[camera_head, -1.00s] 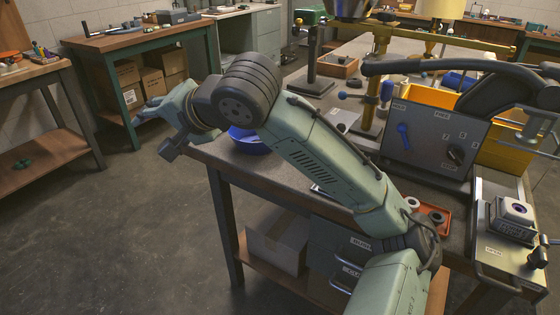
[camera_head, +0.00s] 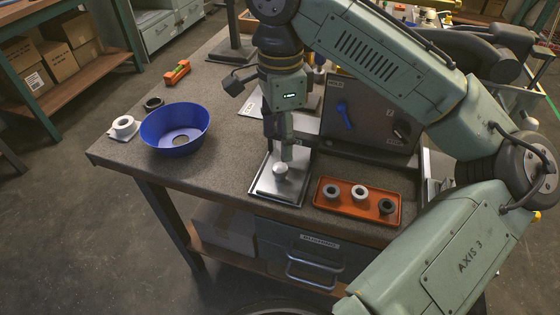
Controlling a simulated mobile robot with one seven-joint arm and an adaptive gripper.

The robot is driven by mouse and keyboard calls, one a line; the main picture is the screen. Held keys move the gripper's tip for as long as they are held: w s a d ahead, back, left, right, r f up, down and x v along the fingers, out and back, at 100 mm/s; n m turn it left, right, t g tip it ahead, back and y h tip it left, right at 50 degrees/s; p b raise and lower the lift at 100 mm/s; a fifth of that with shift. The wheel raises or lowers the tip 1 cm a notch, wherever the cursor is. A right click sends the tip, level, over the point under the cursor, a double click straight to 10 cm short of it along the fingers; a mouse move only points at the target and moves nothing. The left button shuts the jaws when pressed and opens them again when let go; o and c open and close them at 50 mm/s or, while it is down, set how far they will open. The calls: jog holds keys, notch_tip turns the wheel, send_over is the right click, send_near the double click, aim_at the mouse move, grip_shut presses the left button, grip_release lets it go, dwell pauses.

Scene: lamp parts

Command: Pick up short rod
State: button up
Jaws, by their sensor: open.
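A short, pale metal piece (camera_head: 281,171), which looks like the short rod, stands on a flat metal plate (camera_head: 268,190) near the table's front edge. Its upper part is partly hidden by my gripper. My gripper (camera_head: 283,157) points down right over it with the jaws open. I cannot tell whether the fingers are on either side of the piece or just above it.
A blue bowl (camera_head: 160,128) stands to the left, beside a white ring (camera_head: 124,122) and a black ring (camera_head: 153,101). An orange tray (camera_head: 345,211) with small rings lies to the right. A dark control box (camera_head: 370,115) stands behind.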

aim_at(280, 167)
notch_tip(280, 167, down, 9)
jog(key=shift+r+p, duration=0.2)
jog(key=shift+p, duration=0.5)
jog(key=shift+c, duration=0.5)
grip_shut()
